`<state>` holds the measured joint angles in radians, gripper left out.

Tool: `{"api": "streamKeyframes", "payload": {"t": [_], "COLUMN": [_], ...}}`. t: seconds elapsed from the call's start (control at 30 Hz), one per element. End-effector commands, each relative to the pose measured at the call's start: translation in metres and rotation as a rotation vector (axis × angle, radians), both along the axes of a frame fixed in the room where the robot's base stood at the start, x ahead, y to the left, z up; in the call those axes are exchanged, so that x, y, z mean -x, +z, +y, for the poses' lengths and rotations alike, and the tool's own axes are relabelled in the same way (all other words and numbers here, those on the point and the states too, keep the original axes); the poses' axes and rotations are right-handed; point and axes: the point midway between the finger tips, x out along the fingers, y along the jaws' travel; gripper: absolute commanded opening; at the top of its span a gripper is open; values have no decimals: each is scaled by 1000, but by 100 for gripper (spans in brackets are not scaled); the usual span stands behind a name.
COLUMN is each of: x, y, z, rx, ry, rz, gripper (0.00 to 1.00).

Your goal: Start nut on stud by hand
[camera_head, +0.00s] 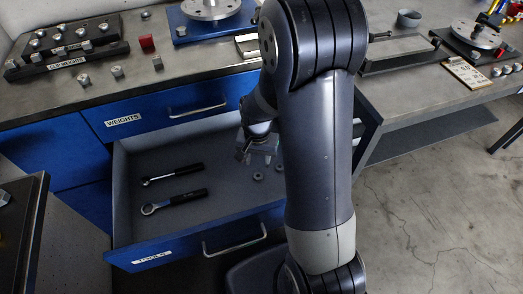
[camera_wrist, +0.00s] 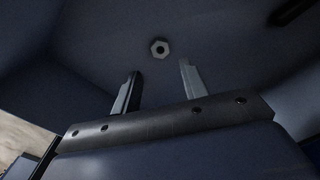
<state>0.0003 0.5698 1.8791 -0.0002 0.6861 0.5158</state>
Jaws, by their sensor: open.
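A hex nut (camera_wrist: 160,48) lies on the drawer floor in the wrist view. It sits beyond my fingertips, between them from side to side. My gripper (camera_wrist: 158,77) is open and empty, with its two fingers apart. In the head view my gripper (camera_head: 262,155) is over the right part of the open tools drawer (camera_head: 122,205), partly covered by my arm. Two nuts (camera_head: 257,176) show near it on the drawer floor. No stud can be made out with certainty; a round metal disc on a blue base (camera_head: 205,10) stands on the bench.
Two ratchet wrenches (camera_head: 174,201) lie in the drawer's left part. Another rotor disc (camera_head: 476,34) stands on the right bench. The drawer walls surround my gripper.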

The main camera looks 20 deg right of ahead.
Motion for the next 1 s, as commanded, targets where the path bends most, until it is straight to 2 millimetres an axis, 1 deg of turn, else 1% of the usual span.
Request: {"api": "streamKeyframes", "payload": {"t": [0.03,0.23,0.37,0.7,0.8,1.0], "x": [-1,-1,-1,-1,-1,-1], "y": [-5,-14,-27,-73,-82,-87], "z": [0,0,0,0,0,0], "rx": [0,0,0,0,0,0], "ry": [-4,-9,-8,-8,-8,-8], "rz": [4,8,8,7,8,7], "gripper": [42,42,42,42,42,42]}}
